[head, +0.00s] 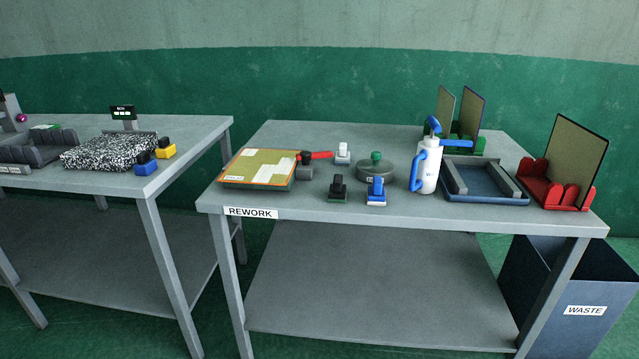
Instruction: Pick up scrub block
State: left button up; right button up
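Several small blocks with raised grips stand on the rework table (285,205), and I cannot tell for sure which is the scrub block. A blue block with a pale base (376,190) stands near the front edge. A black block with a dark base (338,188) stands just left of it. A white block with a grey base (342,154) stands farther back. Blue (146,163) and yellow (166,149) blocks with black tops stand on the left table. Neither of my grippers is in view.
A tan panel (258,166) with a red-handled tool (315,155) beside it lies at left. A round lidded pot (375,172), white-and-blue jug (427,170), blue tray (485,190) and red rack (550,190) stand rightward. A waste bin (570,285) is at right.

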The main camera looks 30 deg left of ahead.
aim_at(337, 190)
jog(key=z, duration=0.05)
jog(key=k, duration=0.4)
jog(key=u, duration=1.35)
jog(key=i, duration=0.85)
jog(key=z, duration=0.55)
